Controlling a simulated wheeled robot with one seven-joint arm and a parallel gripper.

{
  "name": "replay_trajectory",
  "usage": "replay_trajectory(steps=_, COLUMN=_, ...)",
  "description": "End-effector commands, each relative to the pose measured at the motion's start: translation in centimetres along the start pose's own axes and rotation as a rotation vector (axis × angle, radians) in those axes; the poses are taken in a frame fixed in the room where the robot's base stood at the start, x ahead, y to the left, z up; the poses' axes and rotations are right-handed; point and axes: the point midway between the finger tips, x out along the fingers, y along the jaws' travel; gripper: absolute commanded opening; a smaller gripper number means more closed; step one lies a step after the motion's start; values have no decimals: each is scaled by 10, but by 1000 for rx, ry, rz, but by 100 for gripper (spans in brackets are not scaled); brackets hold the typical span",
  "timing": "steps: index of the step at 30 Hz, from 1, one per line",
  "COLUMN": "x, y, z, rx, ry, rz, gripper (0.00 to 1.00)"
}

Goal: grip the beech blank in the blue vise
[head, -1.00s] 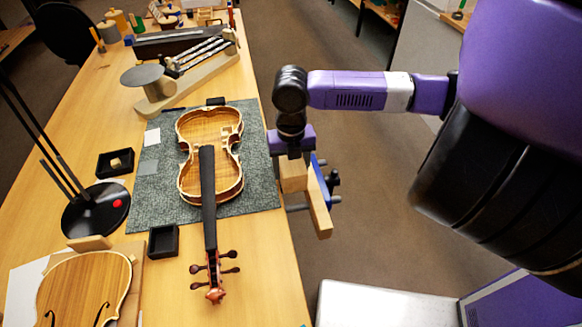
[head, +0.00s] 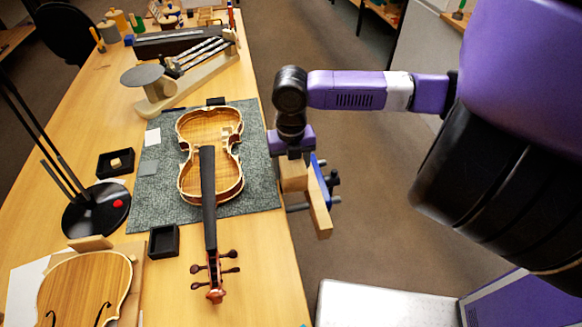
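The blue vise (head: 324,178) is at the bench's right edge, with wooden jaw faces (head: 319,206) and grey rods or screws sticking out. My gripper (head: 294,158) points down right over the vise. A pale wooden block (head: 293,175), which looks like the beech blank, shows directly below the gripper, beside the vise's wooden jaw. My gripper's fingertips are hidden by its own body and the block, so I cannot see whether they are closed on it. I cannot tell whether the vise jaws touch the block.
An open violin body (head: 225,180) lies on a grey mat (head: 152,190) left of the vise. Small black trays (head: 164,240), a lamp base (head: 95,212) and a violin top (head: 85,290) are further left. The floor right of the bench is clear near the vise.

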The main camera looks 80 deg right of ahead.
Motion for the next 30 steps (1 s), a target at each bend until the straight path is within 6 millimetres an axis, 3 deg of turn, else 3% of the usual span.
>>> replay_trajectory(steps=30, x=5, y=0, z=0, rx=0, ry=0, rz=0, gripper=0)
